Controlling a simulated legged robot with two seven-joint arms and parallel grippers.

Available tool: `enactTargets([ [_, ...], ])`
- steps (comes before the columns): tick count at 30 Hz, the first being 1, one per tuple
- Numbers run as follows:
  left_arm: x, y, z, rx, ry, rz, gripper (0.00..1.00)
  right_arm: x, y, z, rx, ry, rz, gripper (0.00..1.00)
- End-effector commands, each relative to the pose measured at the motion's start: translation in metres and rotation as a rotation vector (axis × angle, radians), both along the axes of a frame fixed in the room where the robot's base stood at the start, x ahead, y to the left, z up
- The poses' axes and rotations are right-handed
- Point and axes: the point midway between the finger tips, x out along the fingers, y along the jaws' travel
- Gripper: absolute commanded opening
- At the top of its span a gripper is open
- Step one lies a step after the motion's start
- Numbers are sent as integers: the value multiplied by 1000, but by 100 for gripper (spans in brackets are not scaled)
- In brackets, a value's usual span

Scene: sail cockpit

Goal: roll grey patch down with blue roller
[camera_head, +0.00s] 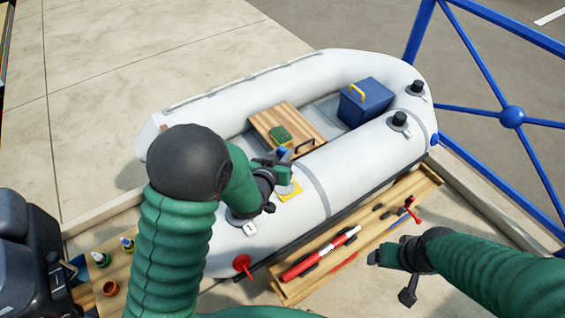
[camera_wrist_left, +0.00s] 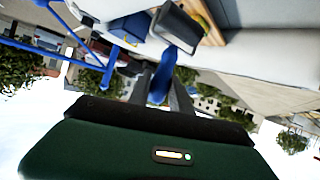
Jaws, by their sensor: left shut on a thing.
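My left gripper (camera_head: 277,163) is above the near tube of the white inflatable boat (camera_head: 350,160). It is shut on the blue roller (camera_head: 283,152). In the left wrist view the roller's blue handle (camera_wrist_left: 162,78) is between the fingers, with a dark grey head (camera_wrist_left: 180,24) beyond it. A small grey patch (camera_head: 287,187) appears to lie on the tube, within a yellow area (camera_head: 291,196) just below the gripper. The gripper partly hides that spot, and I cannot tell whether the roller touches it. My right gripper (camera_head: 378,257) is near the wooden bench; its jaws are unclear.
A wooden board (camera_head: 270,118) with a green pad (camera_head: 280,134) lies across the boat. A blue box (camera_head: 365,102) stands behind it. The wooden bench (camera_head: 410,195) in front holds a red and white cylinder (camera_head: 320,254). Small bottles (camera_head: 101,258) stand lower left. Blue railings (camera_head: 480,60) are at right.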

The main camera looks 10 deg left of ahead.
Motion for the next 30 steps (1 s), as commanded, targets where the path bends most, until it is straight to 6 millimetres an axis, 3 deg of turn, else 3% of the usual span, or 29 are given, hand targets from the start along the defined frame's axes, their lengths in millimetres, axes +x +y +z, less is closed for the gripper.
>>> enactTargets([
  [8,0,-1,-13,-1,-1,-50,0,0,0,-14,0,0,0,79],
  [19,1,-2,-57,-1,-2,-49,0,0,0,-48,0,0,-1,79],
  [30,1,-2,-59,-1,-2,-49,0,0,0,-49,0,0,0,79],
])
